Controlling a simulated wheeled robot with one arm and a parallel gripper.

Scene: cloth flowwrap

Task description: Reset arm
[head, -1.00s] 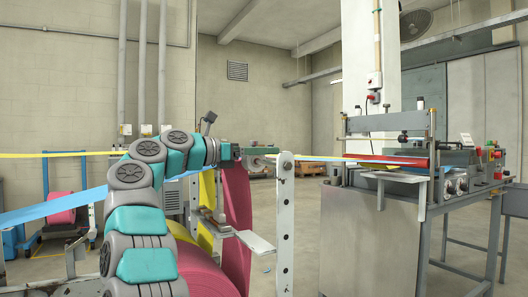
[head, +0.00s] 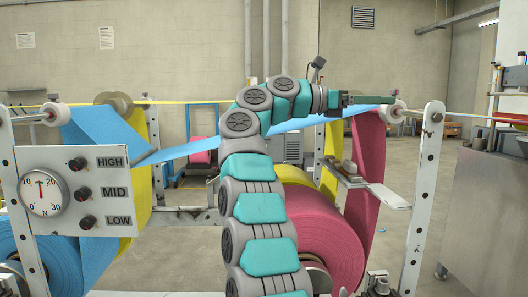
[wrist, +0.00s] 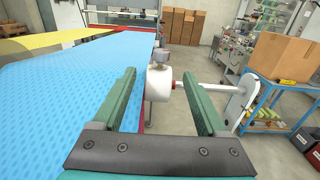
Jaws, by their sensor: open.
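My arm reaches up and to the right in the head view. My gripper (head: 372,99) is near a white roller end (head: 393,108) on the machine's upright. In the wrist view, my gripper (wrist: 160,76) has its two green fingers spread wide with nothing held between them. A white roller (wrist: 159,92) shows in the gap beyond the fingers; I cannot tell whether they touch it. A blue patterned web (wrist: 75,80) runs just left of the fingers.
A large red roll (head: 318,222) and hanging red cloth (head: 369,155) are right of my arm. A dial panel (head: 85,190) marked HIGH, MID, LOW stands at left. A perforated white upright (head: 424,195) is at right.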

